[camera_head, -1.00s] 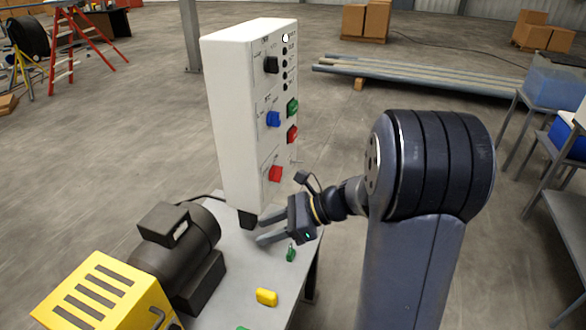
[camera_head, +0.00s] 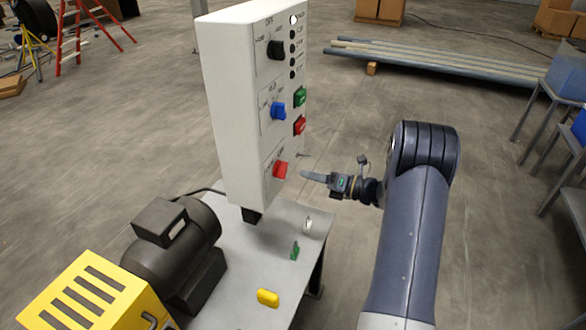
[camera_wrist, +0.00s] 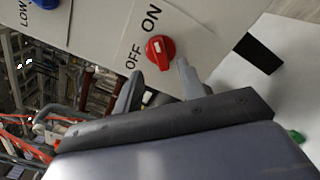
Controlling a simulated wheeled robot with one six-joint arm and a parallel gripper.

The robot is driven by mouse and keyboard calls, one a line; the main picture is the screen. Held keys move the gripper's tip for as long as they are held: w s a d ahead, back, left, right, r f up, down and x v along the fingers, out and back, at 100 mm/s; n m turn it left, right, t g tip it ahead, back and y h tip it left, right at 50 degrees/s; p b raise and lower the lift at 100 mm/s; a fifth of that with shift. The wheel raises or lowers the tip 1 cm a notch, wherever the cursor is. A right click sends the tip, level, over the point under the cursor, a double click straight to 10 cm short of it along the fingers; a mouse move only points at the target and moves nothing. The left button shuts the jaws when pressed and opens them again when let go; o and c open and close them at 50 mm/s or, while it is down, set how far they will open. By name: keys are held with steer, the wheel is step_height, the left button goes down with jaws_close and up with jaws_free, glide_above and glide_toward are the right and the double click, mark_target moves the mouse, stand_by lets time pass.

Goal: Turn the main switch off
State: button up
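The main switch is a red rotary knob (camera_head: 281,169) low on the front of the white control panel (camera_head: 228,130). In the wrist view the red knob (camera_wrist: 160,51) has a pale mark and the labels ON and OFF beside it; I cannot tell which label it points to. My gripper (camera_head: 306,175) is to the right of the knob, at about its height, apart from the panel. In the wrist view my gripper (camera_wrist: 158,85) is open, its two fingers apart and empty, with the knob seen between and beyond their tips.
A blue knob (camera_head: 278,110), a black knob (camera_head: 276,50), and green (camera_head: 299,96) and red (camera_head: 299,125) controls sit higher on the panel. A yellow block (camera_head: 267,298) and a green piece (camera_head: 295,250) lie on the table (camera_head: 235,285). A dark motor (camera_head: 180,235) stands left.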

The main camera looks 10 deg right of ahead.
mark_target(287, 169)
steer(key=p+x, duration=0.1)
steer(key=x, duration=0.5)
steer(key=shift+a, duration=0.1)
jaws_close()
